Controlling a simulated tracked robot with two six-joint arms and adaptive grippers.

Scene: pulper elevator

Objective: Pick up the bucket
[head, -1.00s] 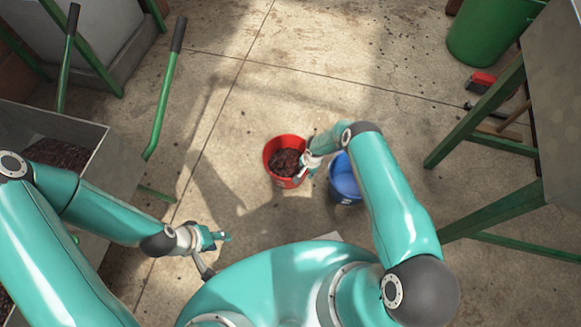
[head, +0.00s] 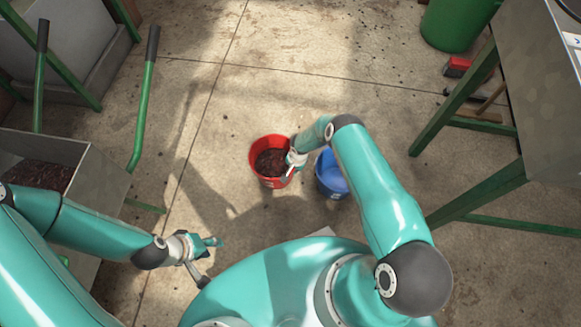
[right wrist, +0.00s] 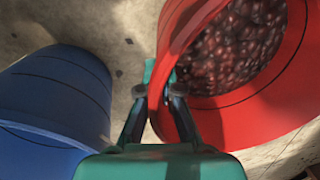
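A red bucket (head: 254,160) filled with dark red coffee cherries stands on the floor in the middle of the head view. My right gripper (head: 291,163) is at its right rim. In the right wrist view the fingers of my right gripper (right wrist: 158,88) straddle the wall of the red bucket (right wrist: 275,108), one inside and one outside, and look closed on it. A blue bucket (head: 332,180) stands just right of the red one; it also shows in the right wrist view (right wrist: 50,95). My left gripper (head: 208,243) hangs empty at the lower left, away from both buckets.
A metal hopper (head: 105,180) with cherries and green-handled bars stands at the left. A green-legged metal table (head: 540,110) stands at the right. A green bin (head: 455,22) and a red tool (head: 457,66) lie beyond. The floor (head: 310,75) behind the buckets is clear.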

